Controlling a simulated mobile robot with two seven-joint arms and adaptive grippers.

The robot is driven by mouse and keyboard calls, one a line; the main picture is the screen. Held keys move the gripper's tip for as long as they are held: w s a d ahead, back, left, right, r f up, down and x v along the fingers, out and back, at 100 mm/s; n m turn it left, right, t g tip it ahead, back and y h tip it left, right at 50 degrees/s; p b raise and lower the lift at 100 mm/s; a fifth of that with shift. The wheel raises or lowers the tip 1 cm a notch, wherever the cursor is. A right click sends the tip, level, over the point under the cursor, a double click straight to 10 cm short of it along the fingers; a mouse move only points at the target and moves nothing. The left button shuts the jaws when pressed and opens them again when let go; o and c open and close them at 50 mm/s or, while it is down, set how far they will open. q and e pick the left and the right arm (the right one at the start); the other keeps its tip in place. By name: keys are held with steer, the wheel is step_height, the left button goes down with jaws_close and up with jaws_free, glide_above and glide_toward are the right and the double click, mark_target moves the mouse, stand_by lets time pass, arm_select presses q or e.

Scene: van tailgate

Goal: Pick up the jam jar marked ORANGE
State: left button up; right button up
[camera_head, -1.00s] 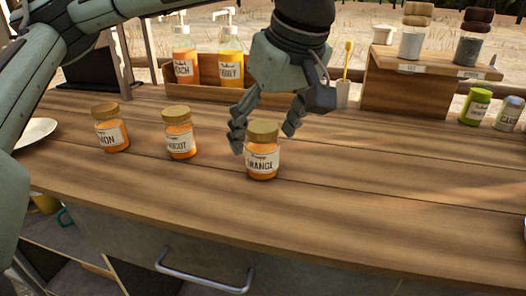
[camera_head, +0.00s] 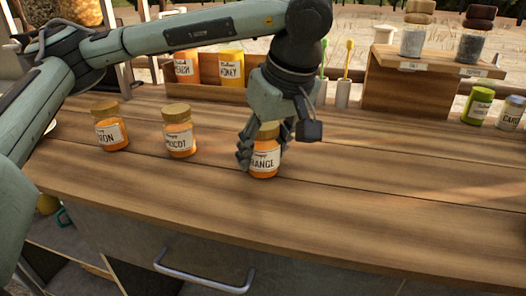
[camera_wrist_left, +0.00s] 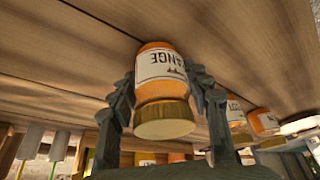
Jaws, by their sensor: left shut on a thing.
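The jam jar marked ORANGE (camera_head: 265,163) stands upright on the wooden counter in the head view. Its label is partly covered at the left by a finger, so it reads "RANGE". My left gripper (camera_head: 266,150) comes down from above and is shut on this jar, one finger on each side. In the left wrist view the orange jar (camera_wrist_left: 162,75) appears upside down between the two fingers (camera_wrist_left: 160,95), its lid towards the camera. My right gripper is not in view.
Two similar jars, one reading "ICOT" (camera_head: 179,138) and one reading "ON" (camera_head: 110,133), stand to the left. A wooden box with PEACH (camera_head: 186,68) and HONEY (camera_head: 231,68) bottles is behind. A wooden stand (camera_head: 408,88) is at back right. The front right counter is clear.

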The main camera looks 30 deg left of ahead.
arm_select(q)
steer(key=c, duration=0.6)
steer(key=shift+o, duration=0.2)
steer(key=shift+r, duration=0.15)
